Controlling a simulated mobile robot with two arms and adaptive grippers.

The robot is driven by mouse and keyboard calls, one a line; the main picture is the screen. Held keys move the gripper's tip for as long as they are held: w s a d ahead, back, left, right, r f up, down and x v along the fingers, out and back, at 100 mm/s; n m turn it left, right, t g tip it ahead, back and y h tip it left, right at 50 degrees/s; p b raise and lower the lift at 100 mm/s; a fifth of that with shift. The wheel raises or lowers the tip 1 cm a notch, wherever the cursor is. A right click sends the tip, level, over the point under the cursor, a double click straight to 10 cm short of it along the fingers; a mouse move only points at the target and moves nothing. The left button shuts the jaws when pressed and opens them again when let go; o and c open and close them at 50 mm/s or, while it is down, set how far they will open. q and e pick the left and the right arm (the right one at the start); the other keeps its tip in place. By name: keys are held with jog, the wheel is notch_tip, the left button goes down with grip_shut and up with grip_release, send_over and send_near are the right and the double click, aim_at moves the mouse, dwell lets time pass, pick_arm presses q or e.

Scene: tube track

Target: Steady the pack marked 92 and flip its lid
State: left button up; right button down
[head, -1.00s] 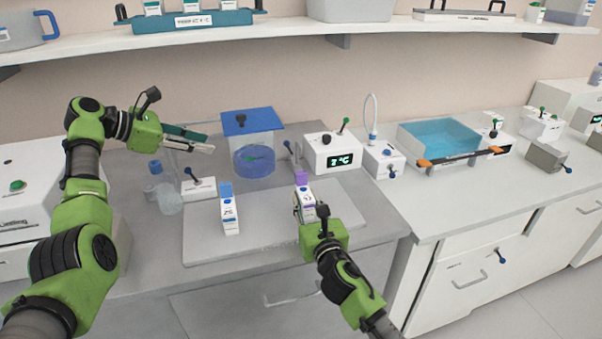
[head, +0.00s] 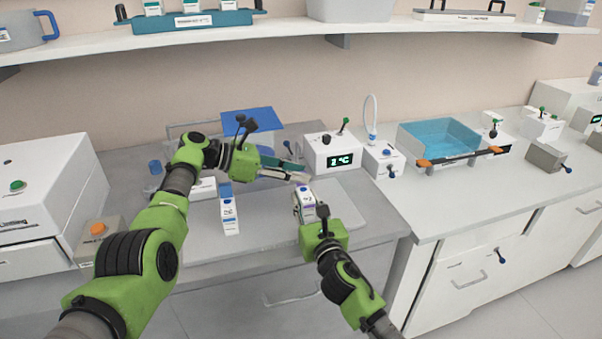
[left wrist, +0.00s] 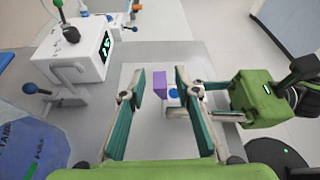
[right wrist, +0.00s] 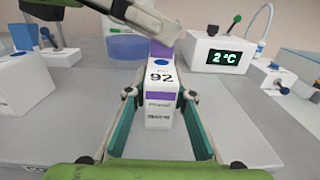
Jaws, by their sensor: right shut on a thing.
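The white pack marked 92 (right wrist: 161,88) stands upright on the mat in the right wrist view, with a purple band. It also shows in the head view (head: 305,203). Its purple lid (left wrist: 159,86) stands raised at the pack's far side, beside a blue round top (left wrist: 174,93). My right gripper (right wrist: 160,97) is shut on the pack, one finger on each side. My left gripper (left wrist: 156,84) is open above the lid, which appears between its fingers in the left wrist view; I see no contact. In the head view the left fingers (head: 298,172) hide the lid.
A second white pack (head: 230,217) with a raised blue lid stands left on the grey mat (head: 265,225). Behind are a temperature box (head: 332,153) reading about 2 °C and a blue-lidded clear tank (head: 252,122), partly behind my left arm. The mat's front is clear.

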pick_arm(q)
jog(key=shift+x, duration=0.8)
grip_shut()
jog(key=shift+m, duration=0.3)
jog(key=shift+s+m+t+y, duration=0.3)
jog(key=shift+s+m+t, duration=0.05)
jog(key=shift+m+t, duration=0.55)
jog(key=shift+s+d+f+m+t, duration=0.1)
jog(key=shift+s+m+t, duration=0.2)
jog(key=shift+m+t, duration=0.35)
jog(key=shift+s+d+m+t, duration=0.1)
jog(key=shift+s+m+t, duration=0.15)
jog(key=shift+m+t, duration=0.35)
jog(key=shift+m, duration=0.25)
